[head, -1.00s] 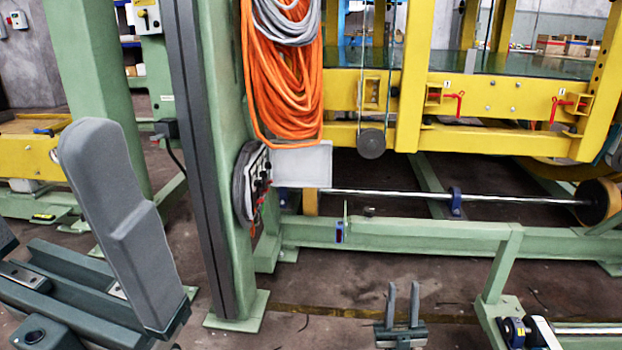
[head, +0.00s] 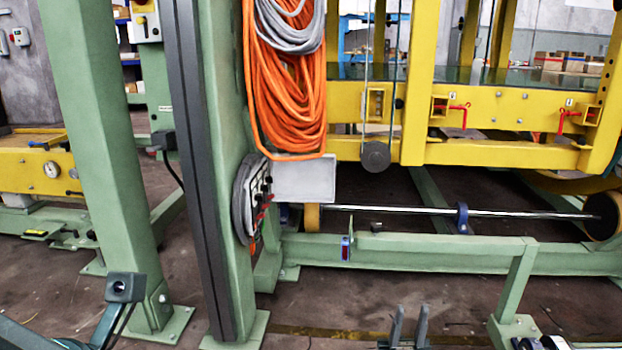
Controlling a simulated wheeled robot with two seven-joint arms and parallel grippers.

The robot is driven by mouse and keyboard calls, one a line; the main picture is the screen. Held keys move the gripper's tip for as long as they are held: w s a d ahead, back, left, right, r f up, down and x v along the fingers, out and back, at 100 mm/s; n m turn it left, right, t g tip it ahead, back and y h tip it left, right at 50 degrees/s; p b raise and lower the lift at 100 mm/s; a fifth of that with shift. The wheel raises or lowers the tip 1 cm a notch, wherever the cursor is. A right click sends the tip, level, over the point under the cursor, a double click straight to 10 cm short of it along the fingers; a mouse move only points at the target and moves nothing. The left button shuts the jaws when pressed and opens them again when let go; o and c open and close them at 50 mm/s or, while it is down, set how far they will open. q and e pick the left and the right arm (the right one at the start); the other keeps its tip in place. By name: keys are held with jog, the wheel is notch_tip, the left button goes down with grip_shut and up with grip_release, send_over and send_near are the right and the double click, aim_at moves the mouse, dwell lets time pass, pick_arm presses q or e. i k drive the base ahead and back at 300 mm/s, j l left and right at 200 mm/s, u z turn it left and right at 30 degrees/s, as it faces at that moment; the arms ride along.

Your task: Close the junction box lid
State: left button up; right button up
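The junction box (head: 256,197) is mounted on the green post, with red and dark parts showing on its face. Its pale grey lid (head: 304,180) stands open, swung out to the right of the box. My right gripper (head: 410,325) is at the bottom edge, below and to the right of the box and well apart from it. Its two grey fingers are upright with a gap between them, and nothing shows in the gap. My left gripper's fingers are out of the picture.
Orange and grey cable coils (head: 287,85) hang just above the lid. A green rail (head: 420,253) and a metal shaft (head: 410,210) run to the right. A yellow frame (head: 480,110) stands behind. Dark floor (head: 310,310) is open below the box.

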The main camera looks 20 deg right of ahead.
aim_at(314, 180)
jog(key=i, duration=1.9)
